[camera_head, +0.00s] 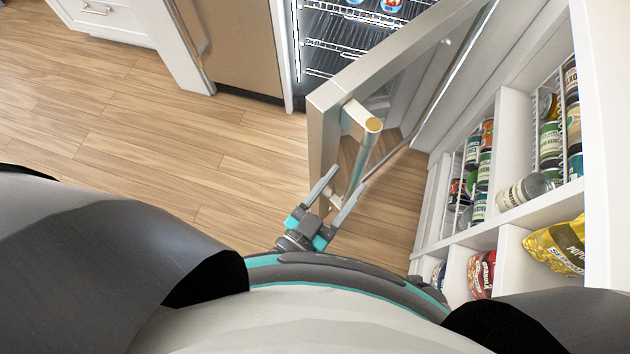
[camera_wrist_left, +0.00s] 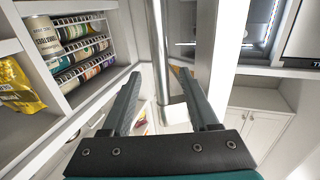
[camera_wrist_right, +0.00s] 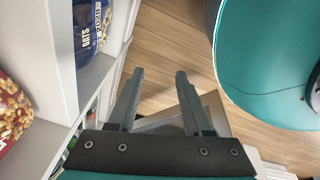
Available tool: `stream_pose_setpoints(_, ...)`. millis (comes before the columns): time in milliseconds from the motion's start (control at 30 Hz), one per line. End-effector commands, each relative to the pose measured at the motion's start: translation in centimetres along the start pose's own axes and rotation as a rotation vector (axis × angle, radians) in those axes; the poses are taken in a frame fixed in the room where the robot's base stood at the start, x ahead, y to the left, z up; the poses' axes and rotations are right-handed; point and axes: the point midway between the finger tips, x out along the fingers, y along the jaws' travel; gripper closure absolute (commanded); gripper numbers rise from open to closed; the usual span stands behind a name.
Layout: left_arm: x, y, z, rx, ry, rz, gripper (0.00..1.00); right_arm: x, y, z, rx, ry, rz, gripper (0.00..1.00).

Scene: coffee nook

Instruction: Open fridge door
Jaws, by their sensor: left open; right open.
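The fridge door (camera_head: 335,100) stands ajar in the head view, with part of the lit fridge interior (camera_head: 345,35) showing behind it. Its long bar handle (camera_head: 368,145) has a rounded end that faces me. My left gripper (camera_head: 342,182) is open at the handle, close to the door face. In the left wrist view the handle (camera_wrist_left: 158,50) runs between the spread fingers of the left gripper (camera_wrist_left: 158,75); contact cannot be told. My right gripper (camera_wrist_right: 160,74) is open and empty beside a shelf, seen only in the right wrist view.
Pantry shelves (camera_head: 515,130) with several cans and bags stand on the right, close to the open door. A cabinet (camera_head: 110,20) stands at the upper left. The wood floor (camera_head: 150,120) left of the door is clear.

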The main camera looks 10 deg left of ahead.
Motion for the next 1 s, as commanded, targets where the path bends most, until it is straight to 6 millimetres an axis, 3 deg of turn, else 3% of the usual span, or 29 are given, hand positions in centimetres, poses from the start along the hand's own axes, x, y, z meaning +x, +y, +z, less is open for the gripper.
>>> stream_pose_setpoints(200,-5.2,0.0,0.0,0.0,-0.006,0.0,0.39,-0.2,0.8,1.8,-0.002,-0.003,0.01,0.5)
stream_pose_setpoints(400,-7.8,0.0,0.0,0.0,-0.001,0.0,0.39,-0.3,1.1,2.5,-0.003,-0.004,0.013,0.5)
stream_pose_setpoints(800,-8.6,0.0,0.0,0.0,0.0,0.0,0.39,-0.3,1.1,2.8,-0.003,-0.006,0.013,0.5)
stream_pose_setpoints(1000,-8.0,-0.1,0.1,-0.041,0.023,0.028,0.62,-0.1,1.0,2.1,-0.002,0.001,0.011,0.5)
